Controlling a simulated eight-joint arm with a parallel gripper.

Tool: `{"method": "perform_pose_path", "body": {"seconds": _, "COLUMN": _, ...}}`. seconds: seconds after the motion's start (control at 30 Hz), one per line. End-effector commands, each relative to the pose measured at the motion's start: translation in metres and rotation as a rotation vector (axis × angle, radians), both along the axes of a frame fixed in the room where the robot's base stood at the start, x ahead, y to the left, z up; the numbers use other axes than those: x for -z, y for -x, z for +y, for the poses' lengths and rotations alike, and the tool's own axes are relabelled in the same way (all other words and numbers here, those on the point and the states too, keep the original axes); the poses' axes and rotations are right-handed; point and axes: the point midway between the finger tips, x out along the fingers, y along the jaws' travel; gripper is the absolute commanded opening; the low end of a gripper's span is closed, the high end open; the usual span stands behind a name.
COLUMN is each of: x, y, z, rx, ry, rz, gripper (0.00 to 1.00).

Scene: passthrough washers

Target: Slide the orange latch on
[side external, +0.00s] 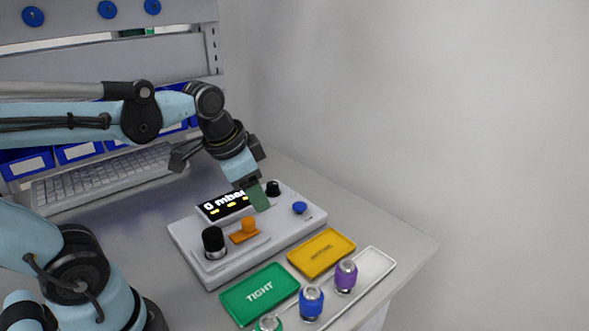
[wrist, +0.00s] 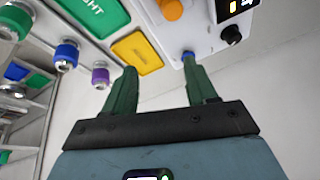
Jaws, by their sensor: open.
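The orange latch (side external: 244,236) sits on top of the white control box (side external: 217,273), between the large black knob and the display. Its raised orange knob (wrist: 171,9) is at the top edge of the wrist view, beyond my fingertips. My gripper (side external: 259,200) has green fingers and hangs above the box, to the right of the latch in the side view and apart from it. In the wrist view my gripper (wrist: 160,71) is open, with nothing between the fingers. The latch's base is mostly out of the wrist view.
A black knob (side external: 213,241) stands close left of the latch. A lit display (side external: 224,205), a smaller black knob (side external: 273,188) and a blue button (side external: 299,208) are also on the box. Green (side external: 239,301) and yellow (side external: 321,253) trays and several capped fittings lie in front.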

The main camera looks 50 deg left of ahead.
Motion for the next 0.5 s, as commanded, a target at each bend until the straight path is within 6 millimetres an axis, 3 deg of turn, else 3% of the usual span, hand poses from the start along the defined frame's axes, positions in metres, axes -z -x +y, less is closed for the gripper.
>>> {"method": "perform_pose_path", "body": {"seconds": 0.3, "x": -0.025, "y": -0.008, "z": 0.037, "rx": 0.395, "ry": -0.069, "rz": 0.328, "gripper": 0.57}}
{"method": "perform_pose_path", "body": {"seconds": 0.5, "x": -0.026, "y": -0.007, "z": 0.043, "rx": 0.482, "ry": -0.061, "rz": 0.384, "gripper": 0.57}}
